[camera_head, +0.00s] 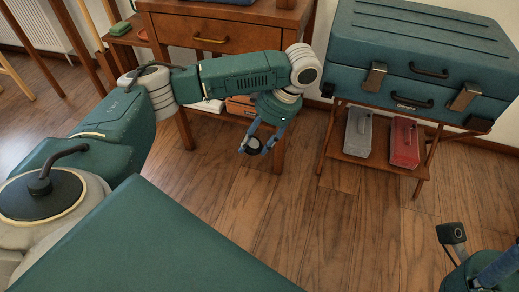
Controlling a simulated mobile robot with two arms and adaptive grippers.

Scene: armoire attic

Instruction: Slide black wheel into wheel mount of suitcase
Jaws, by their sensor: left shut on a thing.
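My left gripper (256,146) hangs below its wrist in front of the wooden desk. Its blue fingers are shut on the black wheel (254,144), a small dark round piece held in the air. The teal suitcase (425,35) lies flat on a wooden stand at the upper right, with its handle and two latches facing me. The gripper and wheel are apart from it, to its left and lower in the picture. I cannot make out the wheel mount clearly. Part of my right gripper (474,262) shows at the bottom right corner, cut off by the edge; its opening is unclear.
The stand's lower shelf (355,152) holds a grey box (358,132) and a red box (404,142). A wooden desk (165,28) with a drawer stands behind my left arm. Bare wooden floor (310,225) lies open in the middle.

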